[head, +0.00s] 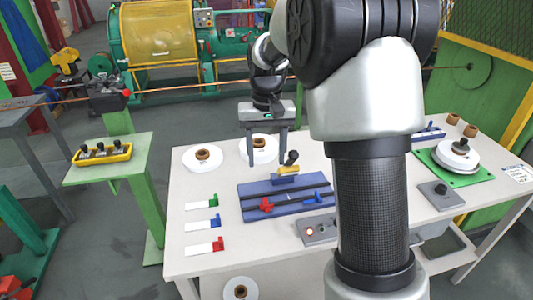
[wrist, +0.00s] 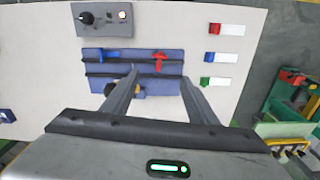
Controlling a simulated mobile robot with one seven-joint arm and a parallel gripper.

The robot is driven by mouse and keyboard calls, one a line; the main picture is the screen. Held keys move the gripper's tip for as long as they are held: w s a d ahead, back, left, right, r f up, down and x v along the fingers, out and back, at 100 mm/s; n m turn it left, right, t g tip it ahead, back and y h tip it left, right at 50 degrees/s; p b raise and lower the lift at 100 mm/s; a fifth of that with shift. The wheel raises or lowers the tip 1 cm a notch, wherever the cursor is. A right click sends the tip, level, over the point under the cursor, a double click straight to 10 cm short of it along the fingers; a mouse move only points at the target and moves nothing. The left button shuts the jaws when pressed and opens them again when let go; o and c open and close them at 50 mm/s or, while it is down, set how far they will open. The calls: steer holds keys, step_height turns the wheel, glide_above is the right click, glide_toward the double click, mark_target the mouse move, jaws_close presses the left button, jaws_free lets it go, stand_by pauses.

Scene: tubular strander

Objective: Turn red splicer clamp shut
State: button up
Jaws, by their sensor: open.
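The blue splicer block (head: 284,196) lies on the white table with two dark grooves along it. The red clamp (head: 267,205) sits at its front left in the head view; it also shows in the wrist view (wrist: 160,61), with a T-shaped handle. A blue clamp (head: 313,194) sits to its right; in the wrist view it is to the left (wrist: 107,56). A yellow part with a black knob (head: 288,165) stands at the back of the block. My gripper (head: 268,160) is open and empty above the block's back edge, pointing down, apart from the red clamp.
White tags with green, blue (head: 203,224) and red ends lie left of the block. White spools (head: 203,158) lie behind. A yellow tray (head: 102,153) stands on a green stand at left.

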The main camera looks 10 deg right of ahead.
stand_by(0.3)
steer(key=t+b, duration=0.4)
steer(key=b, duration=0.4)
glide_toward(267, 204)
steer(key=shift+h, duration=0.3)
steer(key=b+x, duration=0.1)
steer(key=x, duration=0.3)
steer(key=b+x, duration=0.1)
steer(key=x, duration=0.3)
steer(key=shift+w+a+f, duration=0.1)
steer(key=shift+a+f, duration=0.15)
steer(key=shift+t, duration=0.3)
